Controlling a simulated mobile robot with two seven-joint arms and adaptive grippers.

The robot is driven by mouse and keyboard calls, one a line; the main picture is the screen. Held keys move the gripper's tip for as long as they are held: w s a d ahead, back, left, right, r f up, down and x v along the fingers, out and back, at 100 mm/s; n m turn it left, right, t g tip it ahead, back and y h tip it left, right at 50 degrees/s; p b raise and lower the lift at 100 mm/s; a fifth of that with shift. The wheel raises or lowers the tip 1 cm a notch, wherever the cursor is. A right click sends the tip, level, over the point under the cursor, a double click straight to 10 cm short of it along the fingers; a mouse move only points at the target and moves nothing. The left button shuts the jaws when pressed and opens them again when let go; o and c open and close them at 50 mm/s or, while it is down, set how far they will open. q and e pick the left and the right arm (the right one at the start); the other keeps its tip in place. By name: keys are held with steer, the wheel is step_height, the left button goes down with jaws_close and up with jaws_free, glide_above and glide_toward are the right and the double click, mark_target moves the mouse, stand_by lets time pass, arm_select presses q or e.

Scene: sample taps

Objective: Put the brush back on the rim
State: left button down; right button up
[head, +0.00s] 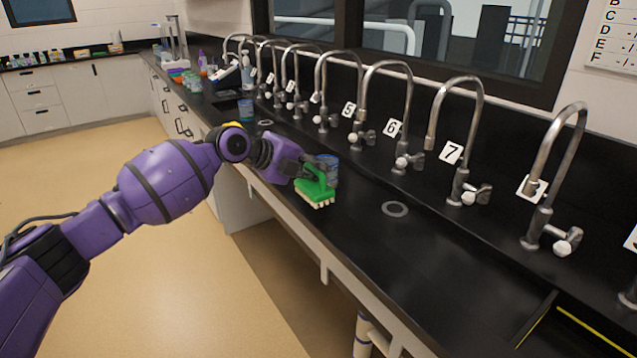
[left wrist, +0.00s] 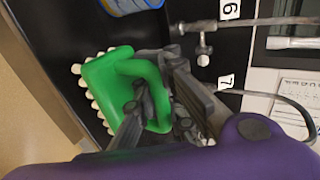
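The green brush (head: 318,190) with white bristles is near the front edge of the black counter, bristles facing down. My left gripper (head: 308,170) is closed around its looped handle. In the left wrist view, the fingers of my left gripper (left wrist: 158,105) sit on both sides of the handle of the brush (left wrist: 105,85). I cannot tell whether the bristles touch the counter. A grey ring (head: 395,209), perhaps a drain rim, lies flat on the counter to the right of the brush. My right gripper is not in view.
A blue container (head: 328,168) stands just behind the brush; another (head: 246,108) stands farther along the counter. A row of numbered taps (head: 463,140) lines the back. The black counter (head: 440,245) is clear around the grey ring. A yellow-edged opening (head: 590,330) is at the lower right.

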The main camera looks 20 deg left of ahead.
mark_target(311, 182)
arm_select(q)
steer(key=shift+w+f, duration=0.25)
steer(key=shift+f, duration=1.5)
steer(key=shift+f, duration=0.25)
steer(key=c, duration=1.8)
jaws_free()
steer(key=shift+c, duration=0.2)
